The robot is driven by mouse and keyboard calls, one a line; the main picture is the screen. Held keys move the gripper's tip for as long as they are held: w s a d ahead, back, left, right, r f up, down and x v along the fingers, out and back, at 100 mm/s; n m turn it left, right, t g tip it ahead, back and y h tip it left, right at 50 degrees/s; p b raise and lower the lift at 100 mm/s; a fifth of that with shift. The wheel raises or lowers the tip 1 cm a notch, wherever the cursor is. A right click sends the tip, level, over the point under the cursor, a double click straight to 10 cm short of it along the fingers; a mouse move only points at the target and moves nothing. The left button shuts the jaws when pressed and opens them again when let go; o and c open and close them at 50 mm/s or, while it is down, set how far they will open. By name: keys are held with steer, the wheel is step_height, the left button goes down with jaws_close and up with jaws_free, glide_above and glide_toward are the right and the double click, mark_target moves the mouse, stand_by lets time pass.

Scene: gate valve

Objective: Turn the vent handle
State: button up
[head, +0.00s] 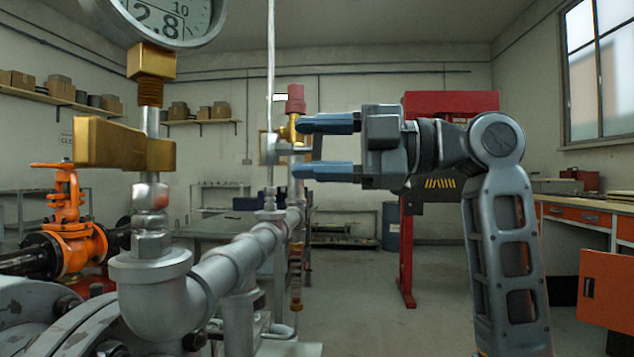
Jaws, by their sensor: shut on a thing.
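My gripper (312,148) reaches in from the right with its two blue fingers, one above the other. It is shut on the vent handle (317,148), a small grey bar between the fingers. The handle joins a silver valve body (268,149) just left of the fingertips. The valve stands on a short stem above the silver pipe (245,250). A thin white vertical streak (271,60) rises from the valve top; I cannot tell whether it is a jet or a rod. The fingers hide part of the handle.
An orange gate valve (65,215) is farther left. A red press frame (408,250) stands behind my arm. A workbench (580,218) is at right. Open floor lies between.

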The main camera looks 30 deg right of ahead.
steer(key=shift+s+a+f+n+b, duration=0.1)
steer(key=shift+f+n+b, duration=0.05)
steer(key=shift+n+b, duration=0.7)
steer(key=shift+s+a+f+n+b, duration=0.1)
steer(key=shift+f+n+b, duration=0.05)
steer(key=shift+n+b, duration=0.7)
steer(key=shift+n, duration=0.3)
steer(key=o, duration=1)
steer(key=shift+r, duration=0.15)
steer(key=shift+d, duration=0.1)
steer(key=shift+d, duration=0.1)
steer(key=p+v, duration=0.1)
steer(key=v, duration=0.6)
steer(key=shift+s+d, duration=0.15)
steer(key=shift+s, duration=0.05)
steer(key=shift+d, duration=0.1)
